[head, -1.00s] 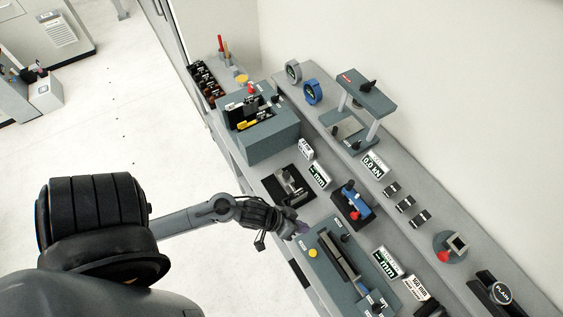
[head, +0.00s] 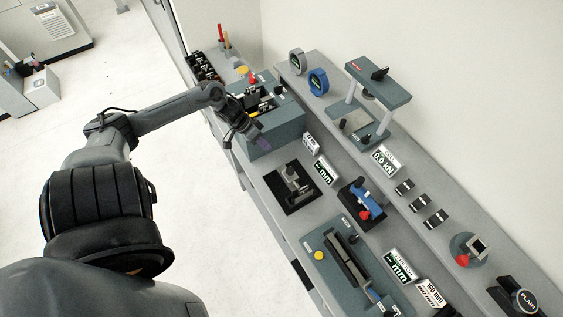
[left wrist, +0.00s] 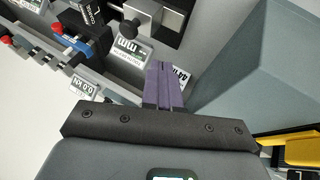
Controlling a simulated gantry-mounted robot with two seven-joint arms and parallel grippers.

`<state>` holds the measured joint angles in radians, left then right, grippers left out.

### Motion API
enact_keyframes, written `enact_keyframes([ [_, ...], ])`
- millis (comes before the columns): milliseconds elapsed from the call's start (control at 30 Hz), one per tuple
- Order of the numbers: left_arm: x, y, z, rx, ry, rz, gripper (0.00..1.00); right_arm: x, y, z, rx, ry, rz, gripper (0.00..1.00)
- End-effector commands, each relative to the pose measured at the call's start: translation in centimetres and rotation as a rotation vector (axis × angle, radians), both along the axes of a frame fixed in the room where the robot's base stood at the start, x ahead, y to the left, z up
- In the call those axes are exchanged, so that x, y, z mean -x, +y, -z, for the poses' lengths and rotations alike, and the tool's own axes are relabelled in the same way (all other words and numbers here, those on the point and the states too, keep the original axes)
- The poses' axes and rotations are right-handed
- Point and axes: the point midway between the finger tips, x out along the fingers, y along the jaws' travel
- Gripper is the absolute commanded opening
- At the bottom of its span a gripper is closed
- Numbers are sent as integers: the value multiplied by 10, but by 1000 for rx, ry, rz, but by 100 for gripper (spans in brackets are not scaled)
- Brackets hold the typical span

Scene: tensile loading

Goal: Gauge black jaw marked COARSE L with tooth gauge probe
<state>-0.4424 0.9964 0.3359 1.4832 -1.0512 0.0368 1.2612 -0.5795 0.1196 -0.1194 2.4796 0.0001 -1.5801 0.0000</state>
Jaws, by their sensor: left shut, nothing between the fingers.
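My left gripper (head: 263,143) has purple fingers pressed together with nothing between them. It hangs in front of the near-right side of the grey-blue box. The same fingers (left wrist: 163,85) point up the left wrist view.
The grey-blue box (head: 275,137) holds black and yellow pieces. A dark rack (head: 204,70) stands beyond it. A mm display (head: 325,171) stands by the grey device. A two-post stand (head: 378,85) rises at the back. A long fixture (head: 350,265) occupies the near bench.

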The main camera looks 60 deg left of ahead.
Motion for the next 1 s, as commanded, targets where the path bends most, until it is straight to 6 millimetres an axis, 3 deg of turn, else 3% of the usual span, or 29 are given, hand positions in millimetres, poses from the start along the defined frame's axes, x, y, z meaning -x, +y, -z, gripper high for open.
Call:
enact_keyframes([
  [367,-32,-25,57,3,-2,-2,0,0,0,9,0,0,-1,43],
  [600,-37,-53,59,0,-1,2,0,0,0,-3,0,-1,-1,43],
  [1000,-39,-63,62,-2,0,2,0,0,0,-4,0,0,-1,43],
])
